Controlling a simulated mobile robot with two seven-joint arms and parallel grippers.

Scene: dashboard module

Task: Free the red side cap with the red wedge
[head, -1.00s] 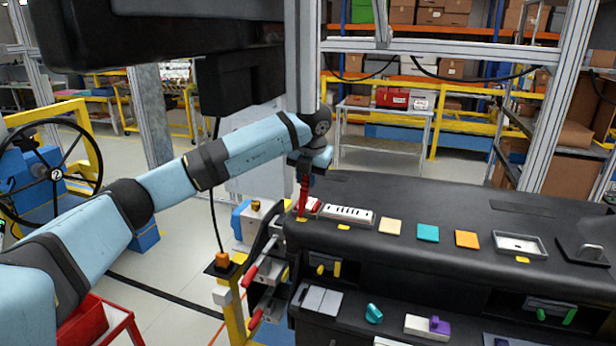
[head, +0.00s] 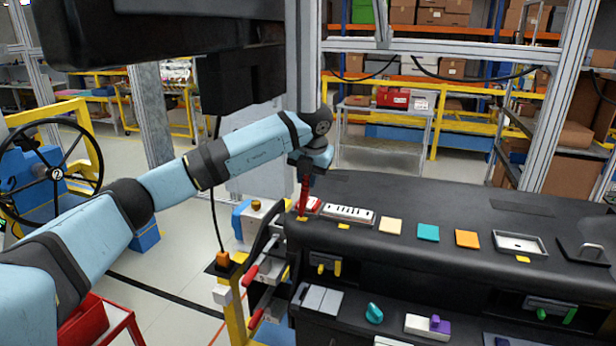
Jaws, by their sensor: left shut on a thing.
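My left gripper (head: 307,172) is at the left end of the black dashboard (head: 440,262), pointing down. It is shut on the slim red wedge (head: 303,200), which stands roughly upright with its lower end at the dashboard's left edge. The red side cap (head: 315,204) shows as a small red patch on the dashboard top, just right of the wedge. The wedge and gripper partly cover this spot, so I cannot tell whether the wedge tip is under the cap or only beside it. My right gripper is not in view.
A white slotted vent (head: 348,214) lies right of the cap. Beige (head: 390,227), teal (head: 428,232) and orange (head: 467,239) squares and a grey tray (head: 520,244) follow along the top. Red-handled clamps (head: 252,274) stand left of the dashboard.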

